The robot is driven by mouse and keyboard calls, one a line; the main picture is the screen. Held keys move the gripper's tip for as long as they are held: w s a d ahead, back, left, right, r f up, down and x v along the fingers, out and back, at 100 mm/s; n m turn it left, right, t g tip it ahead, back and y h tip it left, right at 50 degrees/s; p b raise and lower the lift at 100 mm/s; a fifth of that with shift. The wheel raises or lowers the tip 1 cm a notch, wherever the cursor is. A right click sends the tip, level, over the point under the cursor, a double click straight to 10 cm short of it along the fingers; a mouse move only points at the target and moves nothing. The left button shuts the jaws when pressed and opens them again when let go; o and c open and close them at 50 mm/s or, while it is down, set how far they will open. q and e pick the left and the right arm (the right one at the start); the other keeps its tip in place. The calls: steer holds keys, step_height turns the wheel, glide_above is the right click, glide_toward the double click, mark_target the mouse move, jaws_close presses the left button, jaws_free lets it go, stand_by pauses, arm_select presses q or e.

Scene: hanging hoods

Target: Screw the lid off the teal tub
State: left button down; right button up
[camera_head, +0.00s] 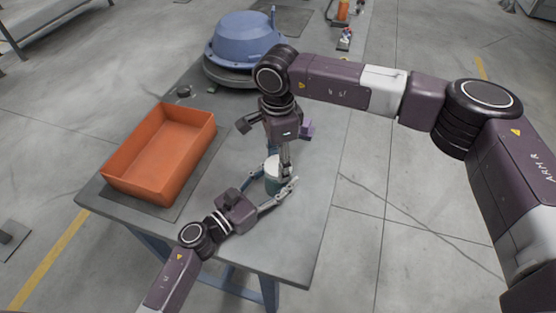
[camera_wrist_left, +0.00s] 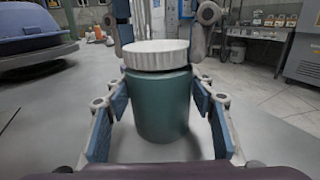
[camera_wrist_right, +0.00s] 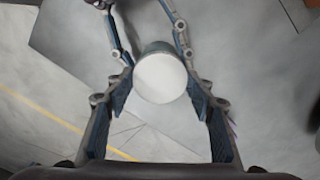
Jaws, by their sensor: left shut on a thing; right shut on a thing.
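The teal tub (camera_head: 272,187) stands upright near the front right of the grey table. Its white ribbed lid (camera_head: 271,163) sits on top of it; both show clearly in the left wrist view, the tub (camera_wrist_left: 162,108) below and the lid (camera_wrist_left: 160,55) above. My left gripper (camera_head: 270,189) is shut on the tub's body, low, one finger on each side. My right gripper (camera_head: 280,160) points down from above and is shut on the lid. In the right wrist view the round lid top (camera_wrist_right: 160,78) lies between its fingers. The lid hides the tub's mouth.
An orange crate (camera_head: 143,190) stands on the table (camera_head: 300,240) to the left. A blue hood-shaped casing (camera_head: 246,40) is at the back. The table's front and right edges are close to the tub.

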steer(key=n, duration=0.3)
steer(key=shift+n, duration=0.4)
steer(key=n, duration=0.3)
steer(key=shift+n, duration=0.4)
steer(key=n, duration=0.3)
steer(key=shift+n, duration=0.4)
steer(key=n, duration=0.3)
steer(key=shift+n, duration=0.3)
steer(key=shift+r, duration=0.2)
steer(key=shift+r, duration=0.95)
